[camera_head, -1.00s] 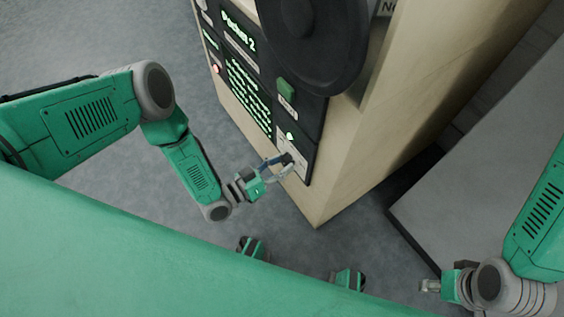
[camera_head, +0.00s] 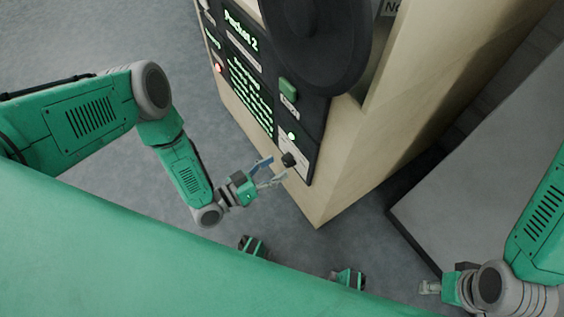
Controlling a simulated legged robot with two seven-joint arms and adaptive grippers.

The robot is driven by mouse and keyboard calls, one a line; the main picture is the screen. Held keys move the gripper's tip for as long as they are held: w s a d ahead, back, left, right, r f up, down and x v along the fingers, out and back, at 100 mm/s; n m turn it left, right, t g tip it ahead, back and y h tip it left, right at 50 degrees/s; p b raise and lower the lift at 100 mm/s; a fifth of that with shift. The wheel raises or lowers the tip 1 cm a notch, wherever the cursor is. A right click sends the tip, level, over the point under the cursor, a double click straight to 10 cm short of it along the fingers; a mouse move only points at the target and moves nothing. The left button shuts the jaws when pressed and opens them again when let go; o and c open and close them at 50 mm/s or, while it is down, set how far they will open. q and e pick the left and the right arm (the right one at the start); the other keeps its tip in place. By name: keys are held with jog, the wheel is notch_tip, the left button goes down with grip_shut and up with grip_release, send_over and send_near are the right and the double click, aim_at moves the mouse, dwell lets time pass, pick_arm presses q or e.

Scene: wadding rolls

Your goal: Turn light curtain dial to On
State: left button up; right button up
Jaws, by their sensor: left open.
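The light curtain dial (camera_head: 289,159) is a small black knob on a pale plate (camera_head: 296,153) low on the front of the machine. A lit green lamp (camera_head: 292,136) sits just above it. The dial's setting is too small to read. My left gripper (camera_head: 271,171) is open and empty, a little to the left of the dial, with its fingers pointing toward it. The fingers look apart from the knob. My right gripper (camera_head: 426,287) is at the lower right, far from the dial; its fingers are too small to read.
The dark control panel (camera_head: 312,112) carries a green button (camera_head: 288,88), a red lamp (camera_head: 218,68) and lit green text. A large black round part (camera_head: 318,40) juts out above. The beige cabinet (camera_head: 350,160) and a grey slab (camera_head: 470,190) stand right. Floor left is clear.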

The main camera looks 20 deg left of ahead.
pick_arm(q)
jog(key=v, duration=0.9)
jog(key=shift+a, duration=0.1)
